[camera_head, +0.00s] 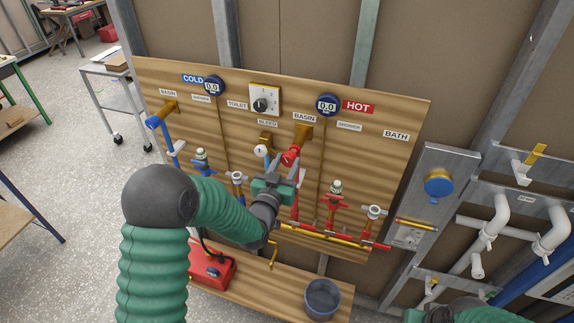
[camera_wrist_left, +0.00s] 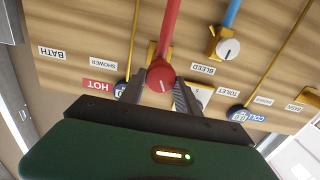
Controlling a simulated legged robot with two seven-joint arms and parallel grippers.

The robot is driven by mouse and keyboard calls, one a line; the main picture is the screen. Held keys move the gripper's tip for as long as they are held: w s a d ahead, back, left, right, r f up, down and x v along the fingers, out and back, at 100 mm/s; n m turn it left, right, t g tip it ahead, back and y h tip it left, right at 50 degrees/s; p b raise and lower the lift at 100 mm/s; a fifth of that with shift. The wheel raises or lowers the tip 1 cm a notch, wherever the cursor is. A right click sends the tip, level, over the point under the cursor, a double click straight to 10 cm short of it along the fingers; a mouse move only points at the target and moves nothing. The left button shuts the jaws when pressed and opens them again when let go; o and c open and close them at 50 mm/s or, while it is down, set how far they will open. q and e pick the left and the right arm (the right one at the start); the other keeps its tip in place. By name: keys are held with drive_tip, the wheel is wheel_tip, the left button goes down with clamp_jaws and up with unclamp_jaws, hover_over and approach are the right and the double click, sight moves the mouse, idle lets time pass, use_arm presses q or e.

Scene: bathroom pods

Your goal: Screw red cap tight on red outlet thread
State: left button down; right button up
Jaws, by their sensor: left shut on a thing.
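The red cap (camera_head: 289,157) is at the end of the red basin outlet pipe (camera_wrist_left: 170,25) on the hot side of the wooden board. My left gripper (camera_head: 285,170) reaches up to it from below. In the left wrist view the cap (camera_wrist_left: 160,76) shows its round face between the two dark fingers, and the gripper (camera_wrist_left: 158,88) is shut on it. The outlet thread is hidden behind the cap, so I cannot tell how far the cap sits on it. Of my right arm only a green part shows at the bottom right edge.
A blue bleed pipe with a white gauge (camera_wrist_left: 228,48) is close beside the outlet. Red-handled valves (camera_head: 333,198) are to the right. A grey bucket (camera_head: 322,300) and a red box (camera_head: 212,268) stand on the wooden shelf (camera_head: 262,290) below.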

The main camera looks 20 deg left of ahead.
use_arm(q)
drive_tip(key=shift+d, duration=0.4)
use_arm(e)
drive_tip(key=shift+d+f, duration=0.1)
drive_tip(key=shift+d, duration=0.4)
use_arm(q)
drive_tip(key=shift+a, duration=0.1)
use_arm(e)
drive_tip(key=shift+a, duration=0.1)
use_arm(q)
drive_tip(key=shift+a, duration=0.15)
drive_tip(key=shift+a+f+b, duration=0.1)
drive_tip(key=shift+a+b, duration=0.2)
drive_tip(key=shift+a, duration=0.1)
use_arm(e)
drive_tip(key=shift+a+f, duration=0.25)
drive_tip(key=shift+a, duration=0.1)
use_arm(q)
drive_tip(key=shift+w+d, duration=0.15)
drive_tip(key=shift+d, duration=0.2)
use_arm(e)
drive_tip(key=shift+d+f, duration=0.1)
drive_tip(key=shift+d, duration=0.2)
use_arm(q)
drive_tip(key=shift+w, duration=0.2)
drive_tip(key=shift+w+a, duration=0.2)
drive_tip(key=shift+w, duration=0.1)
use_arm(e)
drive_tip(key=shift+a+f, duration=0.15)
